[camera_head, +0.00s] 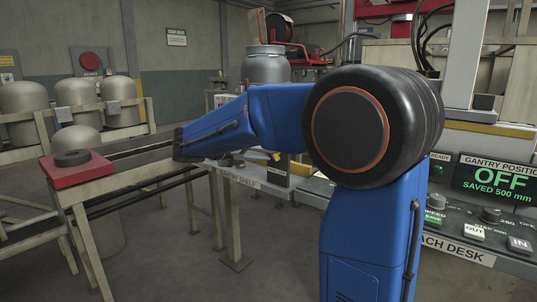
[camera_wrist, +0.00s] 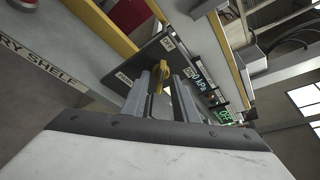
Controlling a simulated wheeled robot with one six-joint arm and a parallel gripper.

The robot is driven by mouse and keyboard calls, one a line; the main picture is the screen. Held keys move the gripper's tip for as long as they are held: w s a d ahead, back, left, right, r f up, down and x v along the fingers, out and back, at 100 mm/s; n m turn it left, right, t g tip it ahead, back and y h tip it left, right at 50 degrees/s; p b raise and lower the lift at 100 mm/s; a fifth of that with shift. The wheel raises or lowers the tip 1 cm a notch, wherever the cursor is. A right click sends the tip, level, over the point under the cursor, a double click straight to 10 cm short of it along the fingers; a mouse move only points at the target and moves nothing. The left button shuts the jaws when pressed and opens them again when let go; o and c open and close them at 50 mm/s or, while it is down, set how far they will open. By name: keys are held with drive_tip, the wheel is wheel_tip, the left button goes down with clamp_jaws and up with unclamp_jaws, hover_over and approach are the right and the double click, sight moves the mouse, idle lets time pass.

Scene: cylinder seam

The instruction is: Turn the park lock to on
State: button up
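The park lock shows in the wrist view as a small yellow lever (camera_wrist: 158,77) on a dark panel (camera_wrist: 150,57). My gripper (camera_wrist: 162,80) is open, with its two grey fingers spread. In the head view a small yellow piece (camera_head: 276,156) shows below my blue arm; my gripper there is mostly hidden.
A gantry shelf (camera_head: 251,181) lies under my arm. A control desk (camera_head: 463,250) with knobs and a green "OFF" gantry display (camera_head: 497,178) stands at right. A red block with a black disc (camera_head: 75,168) sits at left. Grey tanks (camera_head: 77,93) stand behind.

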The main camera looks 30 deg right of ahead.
drive_tip(key=shift+d+f, duration=0.15)
drive_tip(key=shift+d, duration=0.4)
clamp_jaws()
